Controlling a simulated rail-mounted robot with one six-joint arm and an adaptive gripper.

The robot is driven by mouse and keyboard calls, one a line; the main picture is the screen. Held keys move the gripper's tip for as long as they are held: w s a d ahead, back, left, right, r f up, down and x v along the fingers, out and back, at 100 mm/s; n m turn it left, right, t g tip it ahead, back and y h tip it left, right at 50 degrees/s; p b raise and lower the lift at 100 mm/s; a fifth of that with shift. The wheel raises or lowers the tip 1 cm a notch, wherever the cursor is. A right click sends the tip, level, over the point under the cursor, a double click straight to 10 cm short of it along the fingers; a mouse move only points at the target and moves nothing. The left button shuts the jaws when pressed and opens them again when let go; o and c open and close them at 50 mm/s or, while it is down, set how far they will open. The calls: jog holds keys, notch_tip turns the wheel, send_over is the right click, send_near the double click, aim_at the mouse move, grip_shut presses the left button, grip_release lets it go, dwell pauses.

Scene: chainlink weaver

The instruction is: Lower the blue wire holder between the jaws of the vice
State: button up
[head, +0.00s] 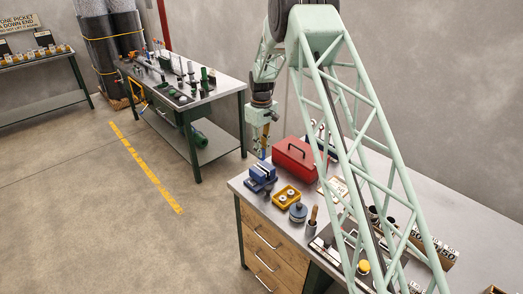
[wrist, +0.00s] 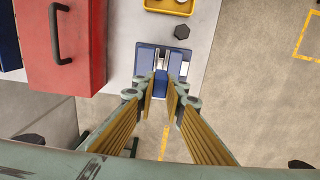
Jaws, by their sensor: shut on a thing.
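My gripper (head: 265,138) hangs above the vice, pointing down. In the wrist view my gripper (wrist: 161,92) has its yellow-padded fingers closed on the blue wire holder (wrist: 160,83). The holder (head: 263,154) looks to be above the vice in the head view. In the wrist view it overlaps the vice, so I cannot tell how far its lower end is from the jaws.
A red toolbox (head: 295,158) stands close behind the vice. A yellow tray (head: 286,196) with round parts and a dark round pot (head: 298,212) sit to its right. The bench edge is close by. A second bench (head: 200,98) stands behind, across clear floor.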

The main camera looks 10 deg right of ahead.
aim_at(262, 159)
jog(key=shift+f+b, duration=0.6)
jog(key=shift+f, duration=2.05)
jog(key=o, duration=0.9)
jog(key=shift+r, duration=0.2)
notch_tip(262, 159, up, 11)
jog(key=shift+f, duration=0.2)
jog(key=shift+r, duration=0.55)
jog(key=shift+r, duration=0.1)
